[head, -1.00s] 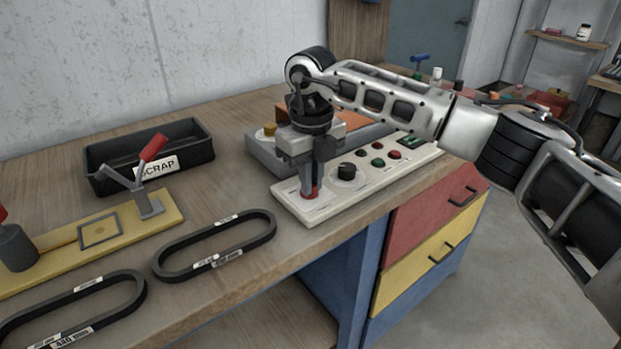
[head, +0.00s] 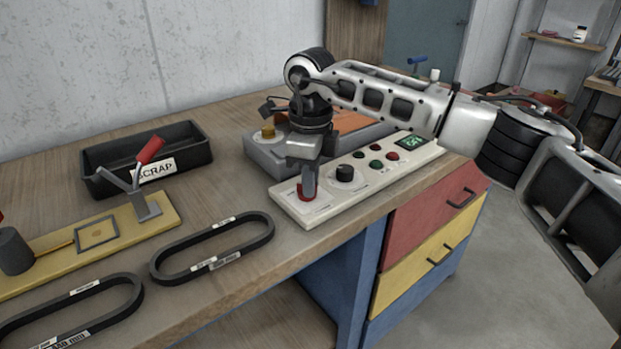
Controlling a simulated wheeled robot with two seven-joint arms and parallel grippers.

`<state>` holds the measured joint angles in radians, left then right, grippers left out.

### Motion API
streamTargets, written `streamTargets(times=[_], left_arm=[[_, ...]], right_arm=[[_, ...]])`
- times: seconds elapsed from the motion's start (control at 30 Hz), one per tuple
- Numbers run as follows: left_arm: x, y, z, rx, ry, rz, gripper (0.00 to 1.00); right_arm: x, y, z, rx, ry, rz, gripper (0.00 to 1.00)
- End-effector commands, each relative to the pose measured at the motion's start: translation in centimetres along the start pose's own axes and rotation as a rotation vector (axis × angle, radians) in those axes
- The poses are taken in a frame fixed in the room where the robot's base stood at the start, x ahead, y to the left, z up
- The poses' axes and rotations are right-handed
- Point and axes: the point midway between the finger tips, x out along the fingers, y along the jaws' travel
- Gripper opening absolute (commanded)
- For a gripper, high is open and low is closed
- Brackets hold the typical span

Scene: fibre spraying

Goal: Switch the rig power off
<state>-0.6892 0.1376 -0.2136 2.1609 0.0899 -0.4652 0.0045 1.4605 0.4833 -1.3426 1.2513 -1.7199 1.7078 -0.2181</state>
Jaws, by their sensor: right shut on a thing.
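The rig's control panel (head: 333,207) is a pale box at the table's front edge. It carries a black knob (head: 345,173), green and red buttons and a small lit green display (head: 411,141). At its left end is a red switch (head: 301,194). My right gripper (head: 308,194) points down over that end, with its fingers shut at the red switch and hiding most of it. Whether the switch is on or off cannot be told. My left gripper is not in view.
A black scrap bin (head: 190,157) stands at the back left. A yellow fixture (head: 150,215) with a red-handled clamp (head: 150,150) lies in front of it. Black oval belts (head: 262,238) lie near the front edge. A grey unit (head: 262,155) with an orange top stands behind the panel.

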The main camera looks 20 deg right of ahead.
Motion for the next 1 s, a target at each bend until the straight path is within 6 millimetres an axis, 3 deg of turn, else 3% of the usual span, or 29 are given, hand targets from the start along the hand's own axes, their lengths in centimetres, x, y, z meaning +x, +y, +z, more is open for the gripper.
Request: streamTargets(times=[0.43, 0.5, 0.53, 0.83, 1.0], left_arm=[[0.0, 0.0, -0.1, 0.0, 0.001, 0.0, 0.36], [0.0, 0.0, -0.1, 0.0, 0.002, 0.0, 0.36], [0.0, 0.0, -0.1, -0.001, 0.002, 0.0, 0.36], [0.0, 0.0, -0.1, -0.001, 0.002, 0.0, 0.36], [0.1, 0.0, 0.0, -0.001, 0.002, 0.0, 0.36]], right_arm=[[-0.2, -0.1, 0.1, -0.012, -0.004, -0.003, 0.0], [-0.2, -0.1, 0.1, -0.012, -0.004, -0.003, 0.28], [-0.2, -0.1, 0.1, -0.011, -0.004, -0.002, 0.33], [-0.2, 0.0, 0.0, -0.01, -0.002, -0.001, 0.33], [-1.9, -0.1, 0.1, -0.01, -0.005, -0.004, 0.33]])
